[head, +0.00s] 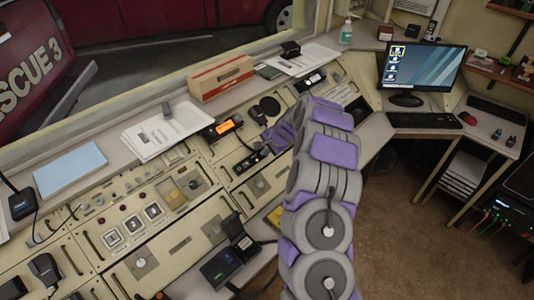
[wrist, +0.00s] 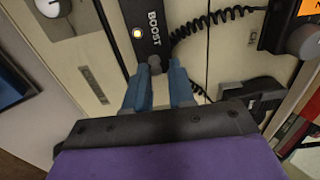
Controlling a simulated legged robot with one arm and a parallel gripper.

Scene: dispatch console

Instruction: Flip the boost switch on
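The boost switch panel (wrist: 150,32) is a narrow black plate marked BOOST in the wrist view. A round yellow-white lamp (wrist: 138,33) on it looks lit. The dark switch lever (wrist: 155,64) sits at the panel's near end. My gripper (wrist: 158,70) has its two blue fingers apart, with the tips on either side of the lever. I cannot tell whether they touch it. In the head view my purple gripper (head: 277,137) reaches down to the console, and its fingers are not clear there.
A coiled black cord (wrist: 215,18) runs just right of the panel. A dark handset (wrist: 250,98) lies at right.

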